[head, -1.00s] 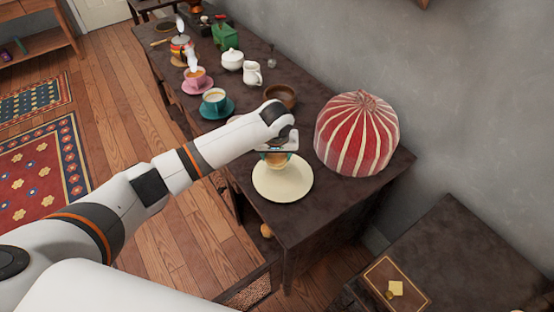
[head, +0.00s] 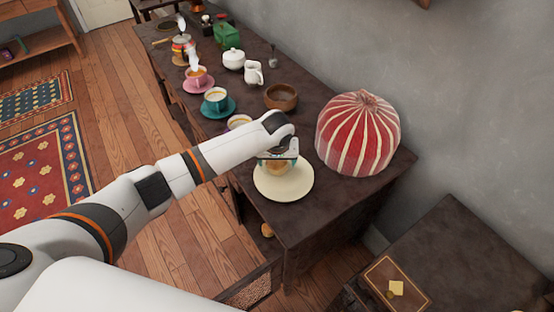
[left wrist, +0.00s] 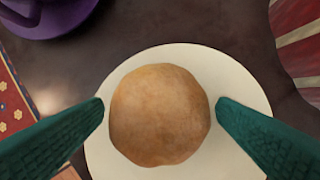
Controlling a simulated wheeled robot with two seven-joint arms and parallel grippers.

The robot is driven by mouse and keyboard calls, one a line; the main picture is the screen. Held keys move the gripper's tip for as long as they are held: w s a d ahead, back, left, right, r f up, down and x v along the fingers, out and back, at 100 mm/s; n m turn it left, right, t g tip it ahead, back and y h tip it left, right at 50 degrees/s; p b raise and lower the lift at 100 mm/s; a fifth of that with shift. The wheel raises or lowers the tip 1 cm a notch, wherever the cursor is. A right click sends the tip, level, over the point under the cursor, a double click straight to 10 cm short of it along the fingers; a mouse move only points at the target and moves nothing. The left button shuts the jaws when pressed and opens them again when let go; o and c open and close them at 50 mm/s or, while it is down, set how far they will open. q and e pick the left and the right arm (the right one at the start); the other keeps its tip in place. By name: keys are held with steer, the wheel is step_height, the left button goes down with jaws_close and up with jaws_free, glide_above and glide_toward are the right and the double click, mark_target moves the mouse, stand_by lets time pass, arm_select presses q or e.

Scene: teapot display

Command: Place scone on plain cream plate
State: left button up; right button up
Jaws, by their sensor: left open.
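The scone (head: 277,168) is round and golden brown. In the left wrist view the scone (left wrist: 159,115) lies between my left fingers, in front of the plain cream plate (left wrist: 232,75). In the head view the plate (head: 285,190) is on the dark table, with the scone over its far part. The scone looks to be on the plate, though contact underneath is hidden. My left gripper (head: 278,161) is open around the scone. In the wrist view a small gap shows between each green finger and the scone. My right gripper is not in view.
A red-and-white striped dome (head: 357,135) stands close right of the plate. A wooden bowl (head: 281,97), teal cup (head: 215,97), white jug (head: 253,73) and other tea things stand farther back. A purple saucer (left wrist: 50,18) shows in the wrist view. The table's front corner is clear.

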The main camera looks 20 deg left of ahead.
arm_select(q)
steer(key=a+v, duration=0.1)
steer(key=v, duration=1.1)
steer(key=shift+d+r, duration=0.2)
steer(key=shift+d, duration=0.25)
